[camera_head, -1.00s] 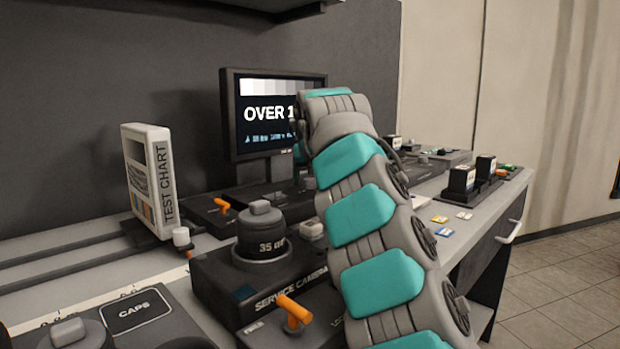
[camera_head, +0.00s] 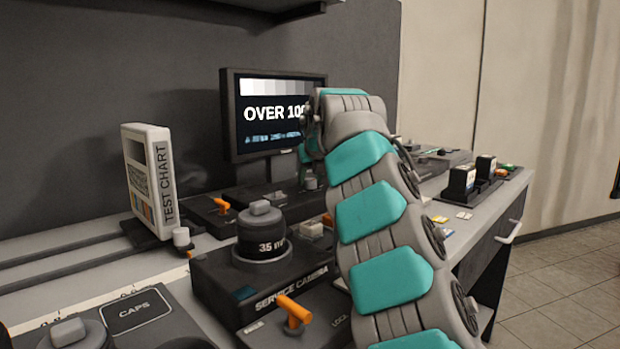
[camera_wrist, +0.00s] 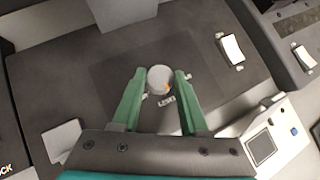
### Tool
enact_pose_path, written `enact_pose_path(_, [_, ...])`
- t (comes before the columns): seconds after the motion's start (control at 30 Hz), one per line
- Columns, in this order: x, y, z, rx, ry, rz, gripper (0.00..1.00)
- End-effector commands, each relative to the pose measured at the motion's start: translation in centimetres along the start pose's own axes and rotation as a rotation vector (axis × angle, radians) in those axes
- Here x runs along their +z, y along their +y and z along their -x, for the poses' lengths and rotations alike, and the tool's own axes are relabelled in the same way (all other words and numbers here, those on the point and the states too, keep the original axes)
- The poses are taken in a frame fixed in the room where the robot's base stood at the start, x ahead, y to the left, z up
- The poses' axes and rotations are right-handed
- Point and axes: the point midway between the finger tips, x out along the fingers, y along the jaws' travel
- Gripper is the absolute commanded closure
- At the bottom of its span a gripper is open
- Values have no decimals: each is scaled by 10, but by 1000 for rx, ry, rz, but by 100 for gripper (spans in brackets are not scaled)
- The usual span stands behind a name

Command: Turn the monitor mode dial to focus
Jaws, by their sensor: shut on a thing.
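The monitor (camera_head: 240,120) stands at the back, its screen showing grey bars and large text starting "OVER 10", partly covered by my arm. In the wrist view a round pale grey dial (camera_wrist: 158,79) with a small orange mark sits on a dark panel (camera_wrist: 100,75). Small printed labels lie around it, too blurred to read surely. My gripper (camera_wrist: 160,86) has its two green fingers on either side of the dial, closed on it. In the head view my arm hides most of the gripper.
The service camera (camera_head: 265,250) with its lens ring and orange lever (camera_head: 294,312) stands in front. The test chart (camera_head: 150,185) is upright at left. White switches (camera_wrist: 231,49) sit right of the dial in the wrist view. Black blocks (camera_head: 463,182) stand on the right.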

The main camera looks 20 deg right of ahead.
Motion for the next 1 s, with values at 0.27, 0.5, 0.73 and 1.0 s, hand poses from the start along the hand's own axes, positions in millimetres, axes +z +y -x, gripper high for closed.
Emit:
enact_pose_path(0.27, [-1, -2, -2, 170, -11, 165, 100])
enact_pose_path(0.5, [-1, -4, -1, 211, -16, 209, 100])
enact_pose_path(0.73, [-1, -4, -1, 211, -17, 212, 100])
enact_pose_path(1.0, [0, -4, 0, 211, -17, 211, 34])
